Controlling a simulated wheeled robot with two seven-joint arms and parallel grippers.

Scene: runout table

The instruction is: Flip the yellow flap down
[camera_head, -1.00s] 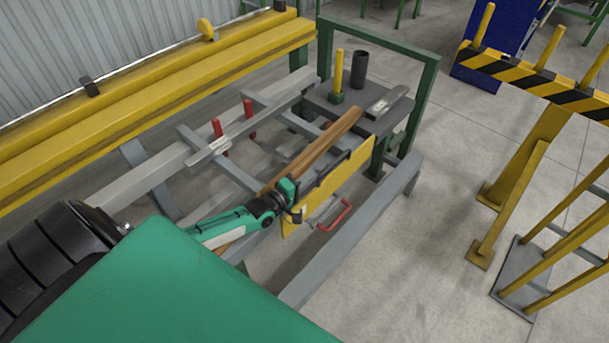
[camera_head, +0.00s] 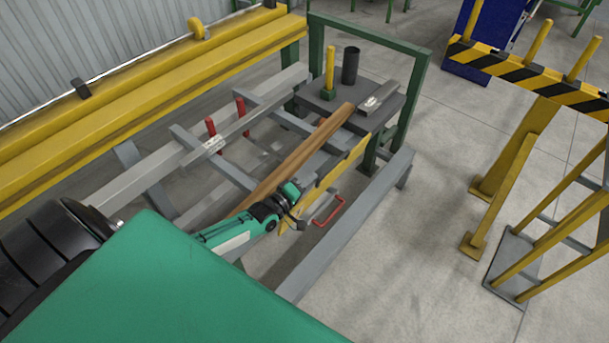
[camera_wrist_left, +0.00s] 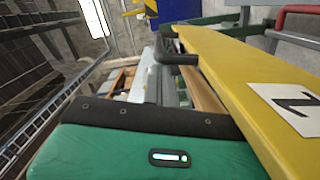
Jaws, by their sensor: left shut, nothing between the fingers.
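The yellow flap (camera_head: 340,165) is a long narrow plate along the near side of the grey frame, showing as a thin, tilted strip in the head view. In the left wrist view the flap (camera_wrist_left: 225,75) runs large down the right side, with a white label bearing a black mark. The right gripper is not in view.
A brown bar (camera_head: 300,158) lies along the frame just behind the flap. A red handle (camera_head: 330,213) sits on the near side below the flap. A grey rail (camera_head: 355,213) runs in front. Yellow posts and a striped barrier (camera_head: 520,75) stand at the right, with clear floor between.

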